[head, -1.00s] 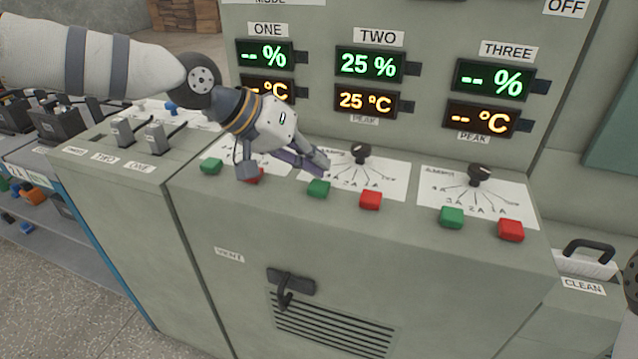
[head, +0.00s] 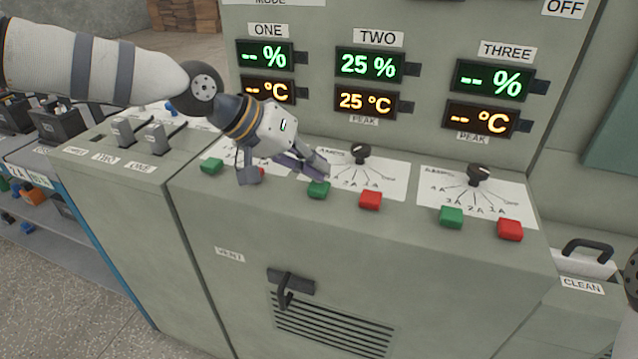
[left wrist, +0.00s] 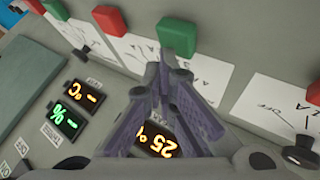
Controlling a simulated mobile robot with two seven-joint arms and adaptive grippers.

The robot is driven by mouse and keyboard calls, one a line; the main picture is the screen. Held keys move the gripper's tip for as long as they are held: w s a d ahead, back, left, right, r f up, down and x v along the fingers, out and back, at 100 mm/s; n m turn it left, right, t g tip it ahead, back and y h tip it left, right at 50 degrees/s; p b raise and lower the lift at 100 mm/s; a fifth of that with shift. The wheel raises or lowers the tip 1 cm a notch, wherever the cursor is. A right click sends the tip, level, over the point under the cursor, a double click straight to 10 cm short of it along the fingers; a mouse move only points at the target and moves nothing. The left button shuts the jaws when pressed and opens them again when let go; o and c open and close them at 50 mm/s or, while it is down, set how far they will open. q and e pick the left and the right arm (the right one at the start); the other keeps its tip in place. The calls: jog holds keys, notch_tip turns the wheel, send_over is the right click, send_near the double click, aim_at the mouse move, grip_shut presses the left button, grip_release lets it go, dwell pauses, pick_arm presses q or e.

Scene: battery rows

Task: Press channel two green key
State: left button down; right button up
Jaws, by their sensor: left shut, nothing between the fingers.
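The channel two green key (head: 318,190) sits on the sloped panel, left of the channel two red key (head: 370,200). My left gripper (head: 319,172) is shut and empty. Its fingertips are just above and behind the green key in the head view. In the left wrist view the green key (left wrist: 178,38) is right beyond the fingertips (left wrist: 170,68), which slightly overlap its edge; I cannot tell whether they touch. The channel two displays (head: 368,64) read 25 % and 25 °C. My right gripper is not in view.
The channel one green key (head: 211,166) and partly hidden red key (head: 258,173) lie to the left. The channel three green key (head: 451,217) and red key (head: 510,229) lie to the right. Knobs, such as the channel two knob (head: 361,152), stand behind the keys.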

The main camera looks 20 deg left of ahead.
pick_arm(q)
jog(key=shift+f, duration=0.5)
dwell(0.5)
jog(key=shift+r, duration=0.15)
jog(key=shift+r+p, duration=0.3)
jog(key=shift+r, duration=0.45)
pick_arm(e)
jog(key=shift+w+r, duration=0.4)
pick_arm(q)
jog(key=shift+r, duration=0.1)
jog(key=shift+r+p, duration=0.65)
jog(key=shift+r, duration=1.85)
pick_arm(e)
jog(key=shift+w+r+t, duration=0.6)
jog(key=shift+w+r, duration=0.2)
jog(key=shift+w, duration=0.05)
pick_arm(q)
jog(key=shift+f, duration=0.1)
